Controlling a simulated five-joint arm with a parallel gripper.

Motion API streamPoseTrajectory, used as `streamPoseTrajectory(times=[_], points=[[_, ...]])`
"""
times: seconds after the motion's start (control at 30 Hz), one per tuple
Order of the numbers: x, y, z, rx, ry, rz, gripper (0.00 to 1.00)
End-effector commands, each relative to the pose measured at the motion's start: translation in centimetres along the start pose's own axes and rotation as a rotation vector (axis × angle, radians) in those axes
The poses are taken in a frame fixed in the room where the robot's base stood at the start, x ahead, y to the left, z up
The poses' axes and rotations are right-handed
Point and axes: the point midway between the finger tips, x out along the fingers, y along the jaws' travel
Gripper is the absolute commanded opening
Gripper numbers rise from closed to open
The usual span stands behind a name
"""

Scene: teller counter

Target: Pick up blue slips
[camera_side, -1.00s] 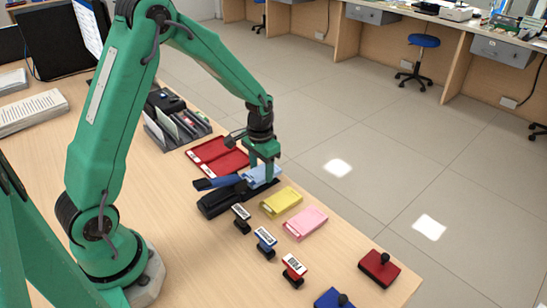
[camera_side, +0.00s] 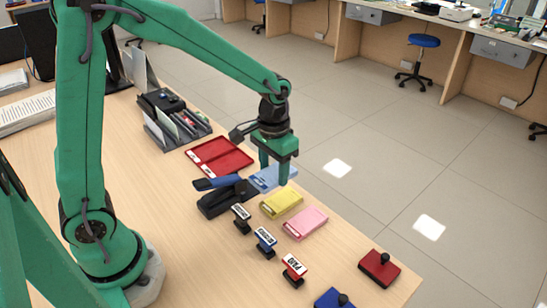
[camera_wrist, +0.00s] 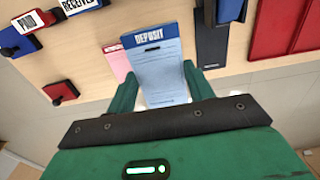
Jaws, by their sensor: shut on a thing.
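The blue slips (camera_side: 270,178) are a pad marked DEPOSIT, seen large in the wrist view (camera_wrist: 157,72). My gripper (camera_side: 274,176) is shut on the pad; in the wrist view its green fingers (camera_wrist: 157,90) stand at the pad's two sides. The pad is close to the yellow pad and the stapler; the side view does not clearly show its height above the counter. In the wrist view it covers part of the pink pad.
A yellow pad (camera_side: 282,202) and a pink pad (camera_side: 306,223) lie nearby. A blue-handled black stapler (camera_side: 226,195) and an open red case (camera_side: 219,157) are beside them. Several stamps, including one marked PAID (camera_side: 293,268), stand in front. The counter edge is close on the right.

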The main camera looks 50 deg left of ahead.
Motion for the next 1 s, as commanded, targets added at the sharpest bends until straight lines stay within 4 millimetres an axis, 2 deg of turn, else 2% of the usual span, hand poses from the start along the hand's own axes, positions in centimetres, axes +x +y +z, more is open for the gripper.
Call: streamPoseTrajectory(times=[0.67,0.87,1.0], points=[[-0.1,0.1,0.1,0.0,0.0,0.0,0.25],[0.1,-1.1,-0.4,-0.003,-0.001,0.0,0.25],[0.4,-3.1,-1.1,-0.006,-0.001,0.0,0.25]])
